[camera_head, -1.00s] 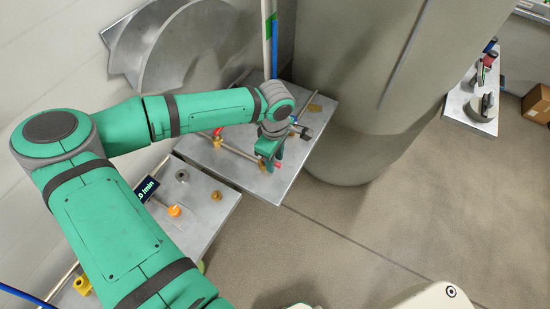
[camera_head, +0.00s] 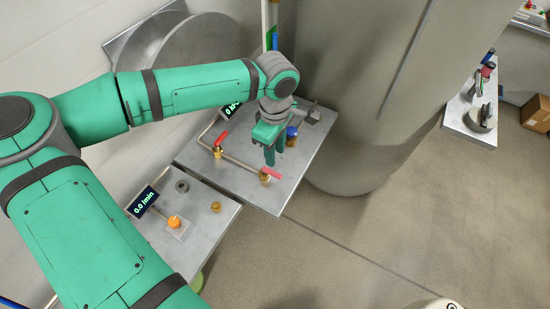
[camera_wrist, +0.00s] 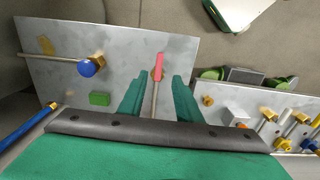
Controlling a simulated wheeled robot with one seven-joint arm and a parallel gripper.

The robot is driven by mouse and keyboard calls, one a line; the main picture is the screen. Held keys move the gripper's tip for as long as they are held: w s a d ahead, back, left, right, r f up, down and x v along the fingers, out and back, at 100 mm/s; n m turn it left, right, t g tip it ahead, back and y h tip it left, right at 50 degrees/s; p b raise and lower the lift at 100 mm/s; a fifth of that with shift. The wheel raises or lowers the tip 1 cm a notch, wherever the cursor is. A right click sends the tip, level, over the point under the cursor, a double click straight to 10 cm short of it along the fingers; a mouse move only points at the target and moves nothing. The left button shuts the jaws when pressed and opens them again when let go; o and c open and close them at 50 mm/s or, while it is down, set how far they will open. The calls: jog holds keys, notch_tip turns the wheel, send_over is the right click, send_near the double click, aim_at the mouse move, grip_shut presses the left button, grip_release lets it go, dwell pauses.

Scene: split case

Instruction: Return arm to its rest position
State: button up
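My green arm reaches across the head view from the left. My gripper (camera_head: 275,152) points down above the far metal plate (camera_head: 293,185). Its two green fingers are apart in the wrist view (camera_wrist: 160,88), with nothing held between them. A red valve handle (camera_head: 271,175) on a brass fitting is just below and beyond the fingers. In the wrist view the red handle (camera_wrist: 158,66) shows between the fingertips, apart from them. A blue knob (camera_head: 291,132) is beside the gripper; it also shows in the wrist view (camera_wrist: 88,66).
A second red handle (camera_head: 222,138) sits on the pipe to the left. A nearer plate (camera_head: 213,236) carries a display (camera_head: 142,201) and an orange knob (camera_head: 174,221). A large grey column (camera_head: 370,110) stands close right of the gripper. Open floor (camera_head: 390,235) lies at the lower right.

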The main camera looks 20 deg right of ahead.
jog(key=shift+r, duration=0.35)
dwell(0.3)
